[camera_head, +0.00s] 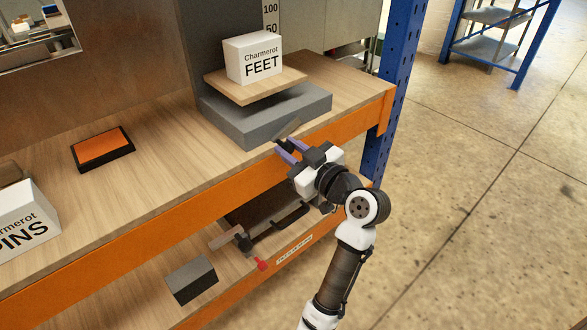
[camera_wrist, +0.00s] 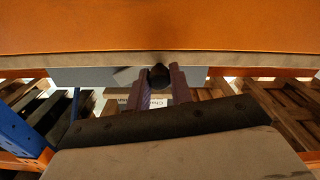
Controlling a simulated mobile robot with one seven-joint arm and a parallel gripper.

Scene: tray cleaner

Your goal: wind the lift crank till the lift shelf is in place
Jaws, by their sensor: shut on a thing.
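The lift shelf (camera_head: 243,91), a light wooden board, stands a little above a grey lift base (camera_head: 235,125) on the workbench. It carries a white box (camera_head: 253,58) marked "Charmerot FEET". My gripper (camera_head: 284,149) is at the bench's front edge, just before the base, with its purple fingers pointing toward it. A grey crank arm (camera_head: 288,128) shows just beyond the fingertips. In the wrist view the fingers are shut around a dark round crank knob (camera_wrist: 158,76). The fingers hide most of the crank in the head view.
A height scale (camera_head: 271,18) marked 100 and 50 stands behind the box, its lower part hidden. An orange-and-black pad (camera_head: 102,149) and a "PINS" box (camera_head: 24,222) lie left. The orange bench beam (camera_head: 190,210) runs below my gripper; a blue post (camera_head: 398,85) stands right.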

